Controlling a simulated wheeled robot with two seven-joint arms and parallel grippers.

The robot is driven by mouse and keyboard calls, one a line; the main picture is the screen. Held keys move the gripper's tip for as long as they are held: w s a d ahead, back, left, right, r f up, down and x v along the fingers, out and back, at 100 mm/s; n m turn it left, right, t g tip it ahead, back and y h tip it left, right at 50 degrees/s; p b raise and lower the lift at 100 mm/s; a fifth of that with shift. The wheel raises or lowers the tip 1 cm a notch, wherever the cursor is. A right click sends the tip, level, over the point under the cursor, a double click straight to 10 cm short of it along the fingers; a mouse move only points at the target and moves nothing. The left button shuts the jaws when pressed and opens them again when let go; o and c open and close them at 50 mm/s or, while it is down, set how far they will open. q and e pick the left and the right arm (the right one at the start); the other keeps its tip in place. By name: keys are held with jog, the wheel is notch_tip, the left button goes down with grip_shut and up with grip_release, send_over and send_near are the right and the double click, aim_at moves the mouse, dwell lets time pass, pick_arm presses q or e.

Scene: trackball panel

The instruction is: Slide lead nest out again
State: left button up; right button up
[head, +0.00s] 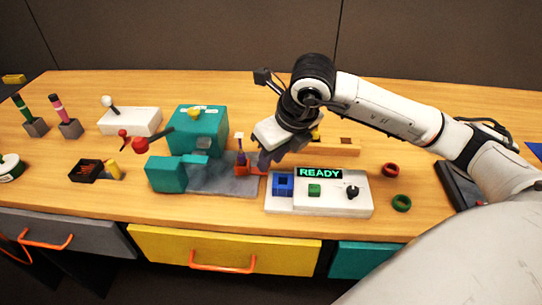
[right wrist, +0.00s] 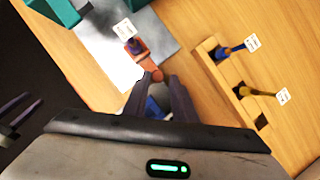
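The lead nest (head: 247,169) is a small orange-red slide on the grey plate in front of the teal machine (head: 197,130). It carries a blue-purple lead with a white tag. In the right wrist view the nest (right wrist: 137,49) has a stem ending in a round orange knob (right wrist: 157,75). My right gripper (head: 266,163) is beside the nest. In its wrist view the fingers (right wrist: 160,78) stand apart on both sides of the knob, with a gap showing. My left gripper (right wrist: 22,111) shows only at the left edge of the wrist view, its two fingers apart and empty.
A white panel (head: 334,208) reading READY, with a blue socket, green button and black knob, lies just right of the nest. A wooden rack (right wrist: 222,75) with two tagged leads stands behind it.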

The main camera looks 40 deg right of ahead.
jog(key=v, duration=1)
jog(key=shift+r, duration=0.15)
jog(key=shift+s, duration=0.15)
